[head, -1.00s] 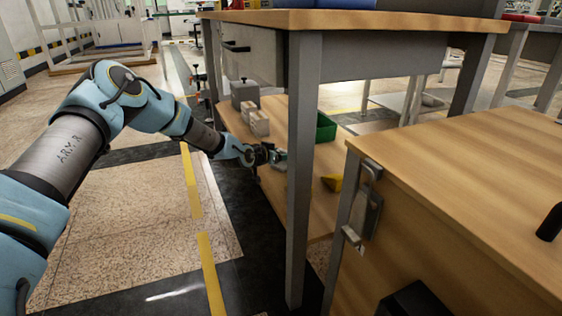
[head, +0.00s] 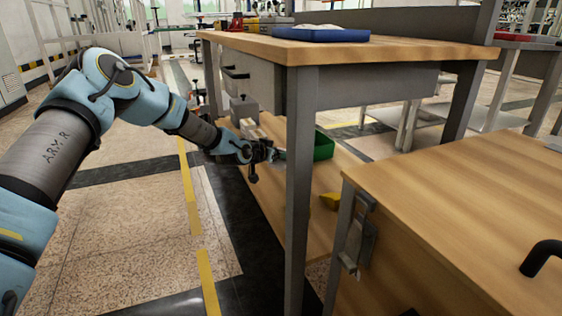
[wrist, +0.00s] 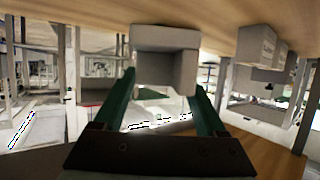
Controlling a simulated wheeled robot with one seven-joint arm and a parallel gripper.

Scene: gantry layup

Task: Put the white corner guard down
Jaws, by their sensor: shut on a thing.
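The white corner guard (wrist: 168,68) shows in the wrist view as a pale block-like piece with two faces, between the tips of my gripper's green fingers. My gripper (wrist: 166,80) is shut on it. In the head view my gripper (head: 276,155) reaches in over the low wooden shelf (head: 270,208) of the workbench, just left of the front leg. The guard cannot be made out there. The wrist picture looks upside down, with wood along its top edge beside the guard. I cannot tell whether the guard touches the wood.
The bench's front leg (head: 299,190) stands close right of my gripper. A green bin (head: 324,145) and a yellow piece (head: 330,201) are on the shelf beyond. Pale blocks (wrist: 257,46) stand nearby. A wooden cabinet (head: 460,200) is at the right. The shelf's near part is clear.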

